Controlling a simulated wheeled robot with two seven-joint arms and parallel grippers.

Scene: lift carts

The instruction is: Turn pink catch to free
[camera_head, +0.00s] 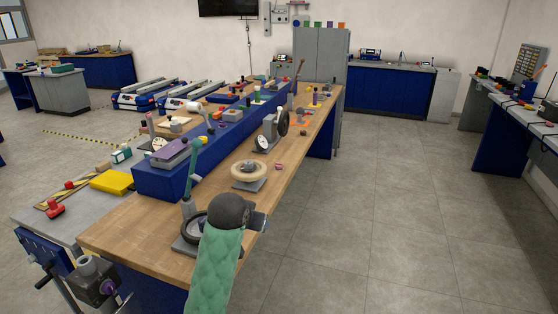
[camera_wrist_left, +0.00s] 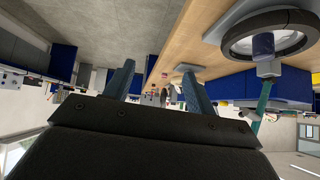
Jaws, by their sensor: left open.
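A small pink piece, apparently the pink catch (camera_head: 279,166), sits low on the wooden bench top, right of a round wooden ring. It is too small to tell how it is set. A pinkish piece, likely the same one, shows beyond my fingers in the left wrist view (camera_wrist_left: 188,68). My left gripper (camera_wrist_left: 158,88) is open, with its two dark fingers apart and nothing between them. In the head view, my green-sleeved arm ends at the bench's near right edge, short of the pink piece; its fingers are largely hidden. My right gripper is in neither view.
The wooden ring (camera_head: 250,171) and an upright dark wheel (camera_head: 283,122) stand along the bench (camera_head: 130,233). A long blue box (camera_head: 160,180) runs behind them. The floor right of the bench is clear.

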